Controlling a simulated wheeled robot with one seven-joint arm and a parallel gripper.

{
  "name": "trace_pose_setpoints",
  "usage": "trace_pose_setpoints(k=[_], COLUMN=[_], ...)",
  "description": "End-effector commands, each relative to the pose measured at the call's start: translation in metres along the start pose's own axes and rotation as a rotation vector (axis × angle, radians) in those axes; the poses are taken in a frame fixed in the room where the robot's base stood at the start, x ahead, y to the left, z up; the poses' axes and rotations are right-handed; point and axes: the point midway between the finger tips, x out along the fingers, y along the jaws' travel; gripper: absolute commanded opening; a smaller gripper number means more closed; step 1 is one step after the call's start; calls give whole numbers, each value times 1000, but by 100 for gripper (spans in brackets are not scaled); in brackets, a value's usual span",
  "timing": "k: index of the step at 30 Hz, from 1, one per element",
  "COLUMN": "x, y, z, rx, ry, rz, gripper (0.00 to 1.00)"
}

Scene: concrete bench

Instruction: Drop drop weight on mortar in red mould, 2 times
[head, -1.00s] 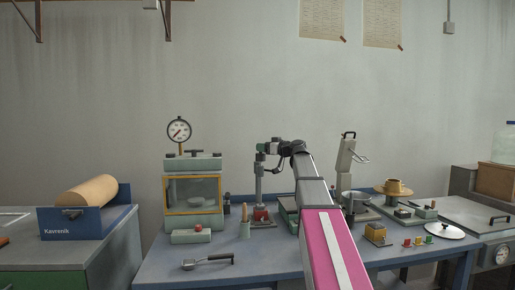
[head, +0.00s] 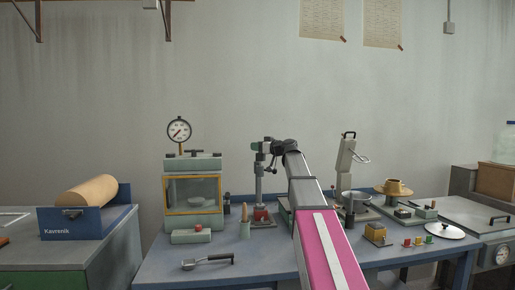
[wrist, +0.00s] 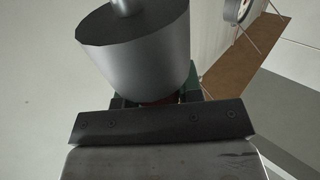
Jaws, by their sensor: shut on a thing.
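The red mould (head: 261,214) sits on the base of a slim grey stand (head: 259,185) at the middle of the bench. The mortar inside it cannot be made out. The drop weight, a grey cylinder (wrist: 140,50) with a rod on its end, fills the upper part of the wrist view, close to my gripper's dark jaw plate. My gripper (head: 267,150) is at the top of the stand, well above the mould, and is shut on the drop weight. The exact grip is hidden in both views.
A press with a yellow-framed window (head: 192,195) and dial gauge stands left of the stand. A scoop (head: 208,262) lies in front. A tall grey device with a bowl (head: 354,196) stands to the right, with small coloured pieces (head: 418,242) nearby.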

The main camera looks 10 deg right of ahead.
Motion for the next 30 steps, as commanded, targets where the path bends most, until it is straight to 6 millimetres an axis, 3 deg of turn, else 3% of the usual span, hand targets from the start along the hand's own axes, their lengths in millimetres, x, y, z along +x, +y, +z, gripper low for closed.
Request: trace_pose_setpoints(k=[5, 13, 24, 25, 26, 30], x=[1, 1, 0, 0, 0, 0], y=[1, 1, 1, 1, 1, 0], z=[-19, -67, -76, -76, -76, -75], rx=[-2, -3, 1, 2, 2, 1], ry=[2, 2, 6, 6, 7, 4], rz=[0, -1, 1, 1, 1, 0], gripper=[0, 0, 0, 43, 53, 55])
